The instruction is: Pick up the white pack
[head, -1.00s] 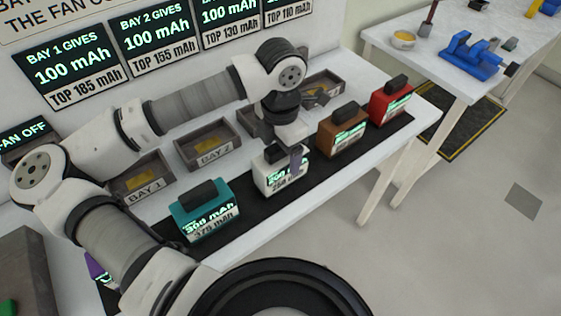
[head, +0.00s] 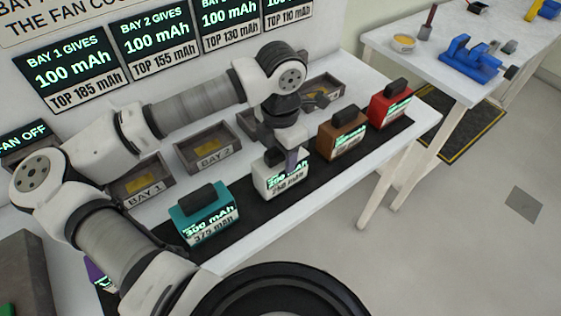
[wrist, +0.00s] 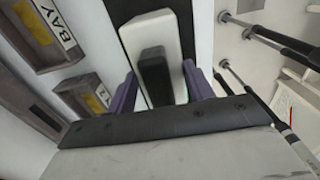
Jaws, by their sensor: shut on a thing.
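The white pack (head: 280,180) has a dark handle on top and a lit label reading 200 mAh on its front. It stands upright on the black strip (head: 250,213) between the teal and brown packs, with no clear gap under it. My gripper (head: 285,158) is above it, pointing down, shut on it. In the wrist view the white pack (wrist: 139,27) with its dark handle lies between the purple fingers of my gripper (wrist: 160,85). The exact contact of the fingers is partly hidden.
A teal pack (head: 204,212) stands to the left, a brown pack (head: 342,137) and a red pack (head: 390,104) to the right. Bay 1 (head: 142,182) and Bay 2 (head: 208,148) trays lie behind. A second table (head: 425,62) holds a blue fixture (head: 468,60).

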